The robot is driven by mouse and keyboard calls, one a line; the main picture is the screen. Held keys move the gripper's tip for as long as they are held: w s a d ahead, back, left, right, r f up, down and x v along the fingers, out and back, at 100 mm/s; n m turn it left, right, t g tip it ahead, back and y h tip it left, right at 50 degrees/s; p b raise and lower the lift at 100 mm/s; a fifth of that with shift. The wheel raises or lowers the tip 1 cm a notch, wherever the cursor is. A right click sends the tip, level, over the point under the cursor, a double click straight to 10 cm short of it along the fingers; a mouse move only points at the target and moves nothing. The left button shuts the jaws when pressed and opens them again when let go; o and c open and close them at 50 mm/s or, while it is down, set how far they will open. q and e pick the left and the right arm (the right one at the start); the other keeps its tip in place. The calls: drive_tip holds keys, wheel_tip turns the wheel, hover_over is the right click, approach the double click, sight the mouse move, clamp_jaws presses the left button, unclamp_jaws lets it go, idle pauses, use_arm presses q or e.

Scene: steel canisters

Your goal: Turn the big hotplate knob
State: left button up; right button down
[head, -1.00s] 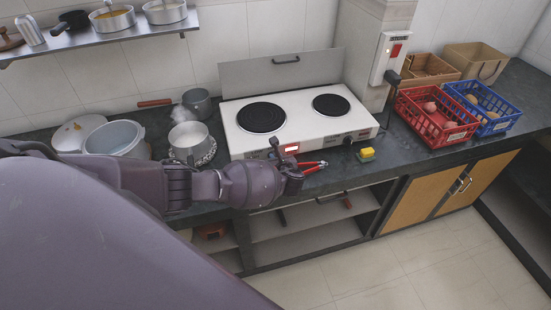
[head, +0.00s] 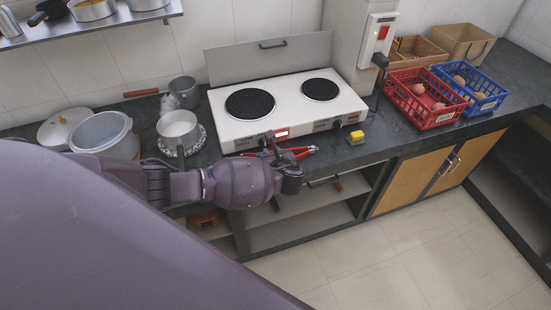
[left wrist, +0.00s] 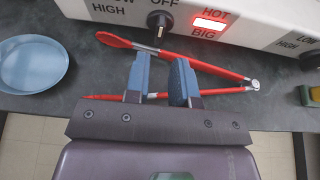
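The white hotplate (head: 300,122) stands on the dark counter with a larger left plate (head: 250,103) and a smaller right plate (head: 320,89). The black big hotplate knob (left wrist: 158,22) is at the top of the left wrist view, below "OFF" and left of the lit red "HOT" lamp (left wrist: 210,23) and the word "BIG". My left gripper (left wrist: 157,65) is open and empty, its two blue fingers apart, pointing at the knob without touching it. In the head view my left gripper (head: 288,153) is in front of the hotplate's front face. My right gripper is not in view.
Red tongs (left wrist: 211,67) lie on the counter under and around my fingers. The small plate's knob (head: 337,124) and a yellow-green sponge (head: 356,137) are to the right. A steaming pot (head: 179,128) and a large pot (head: 104,132) stand left; red (head: 426,114) and blue crates (head: 486,98) right.

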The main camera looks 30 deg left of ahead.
use_arm(q)
drive_tip(key=shift+v, duration=2)
drive_tip(key=shift+d, duration=0.1)
drive_tip(key=s+d, duration=0.5)
drive_tip(key=d, duration=0.1)
